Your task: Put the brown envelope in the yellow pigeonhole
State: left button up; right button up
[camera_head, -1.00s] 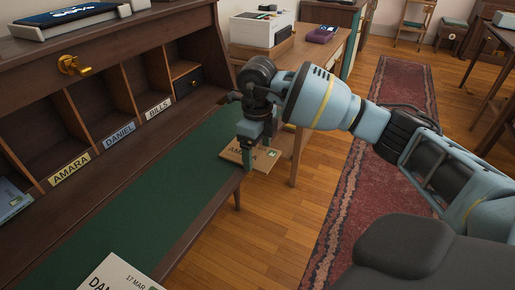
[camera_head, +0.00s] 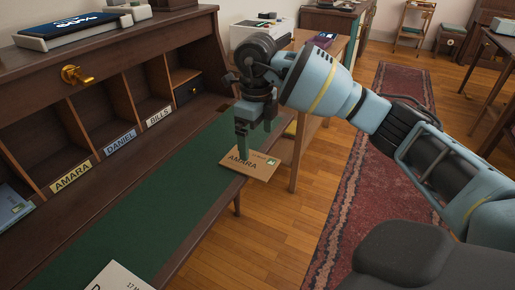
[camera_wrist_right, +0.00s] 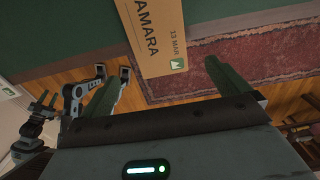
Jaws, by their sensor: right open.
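The brown envelope (camera_head: 252,166), marked AMARA, lies flat at the right end of the desk, partly over its front edge. In the right wrist view the envelope (camera_wrist_right: 160,32) reaches down between the fingers. My right gripper (camera_head: 256,140) is open, just above the envelope, with no grip on it. In the right wrist view its fingertips (camera_wrist_right: 165,68) are wide apart. The yellow AMARA label (camera_head: 71,177) marks the leftmost fully visible pigeonhole (camera_head: 38,150), which looks empty. What seems to be my left gripper shows small at the left of the wrist view, its jaws unclear.
Pigeonholes labelled DANIEL (camera_head: 120,141) and BILLS (camera_head: 158,116) stand to the right of the yellow one. A white envelope (camera_head: 118,277) lies at the desk's near edge. The green desk top (camera_head: 140,200) between is clear. A side table (camera_head: 308,70) stands beyond.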

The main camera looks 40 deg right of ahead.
notch_tip(320, 180, up, 5)
jog(key=shift+r+p, duration=0.2)
jog(key=shift+p, duration=0.1)
dwell(0.5)
